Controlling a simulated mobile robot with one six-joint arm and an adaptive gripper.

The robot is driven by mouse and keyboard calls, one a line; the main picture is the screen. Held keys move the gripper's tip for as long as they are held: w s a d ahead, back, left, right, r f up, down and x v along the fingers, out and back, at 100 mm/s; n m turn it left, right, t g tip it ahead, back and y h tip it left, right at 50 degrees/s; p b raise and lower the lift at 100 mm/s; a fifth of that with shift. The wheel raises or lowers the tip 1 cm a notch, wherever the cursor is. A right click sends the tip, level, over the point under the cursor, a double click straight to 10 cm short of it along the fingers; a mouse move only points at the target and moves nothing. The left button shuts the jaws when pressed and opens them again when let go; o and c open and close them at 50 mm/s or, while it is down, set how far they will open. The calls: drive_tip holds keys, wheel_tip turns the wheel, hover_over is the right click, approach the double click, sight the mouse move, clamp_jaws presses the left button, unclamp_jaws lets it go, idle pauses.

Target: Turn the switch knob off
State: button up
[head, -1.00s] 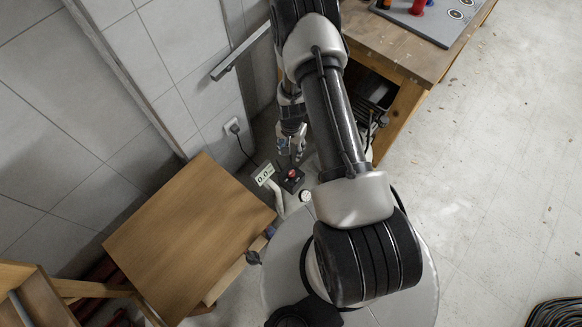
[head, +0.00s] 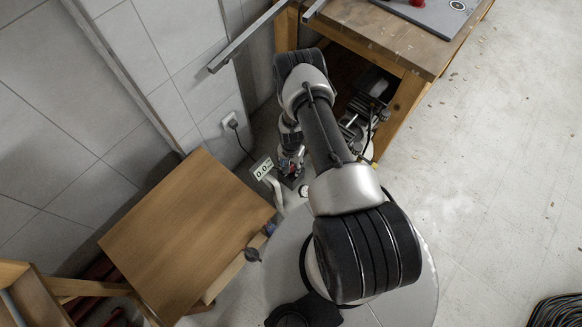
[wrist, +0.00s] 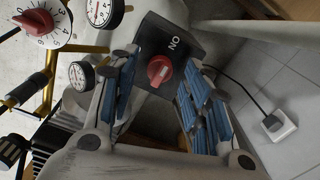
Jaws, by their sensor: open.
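The red switch knob (wrist: 160,71) sits on a black box (wrist: 181,45) marked ON in the wrist view. The knob's white line is tilted in the picture, and I cannot tell its setting for sure. My gripper (wrist: 159,63) is open, with one blue-padded finger on each side of the knob in the picture. I see no clear contact with the knob. In the head view my gripper (head: 291,160) is low over the switch box, which it and the arm largely hide.
A dial with a red knob (wrist: 35,20) and pressure gauges (wrist: 80,75) are left of the box. A plug in a wall socket (wrist: 274,124) is at right.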

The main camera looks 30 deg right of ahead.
drive_tip(key=shift+f, duration=0.6)
drive_tip(key=shift+c, duration=0.6)
clamp_jaws()
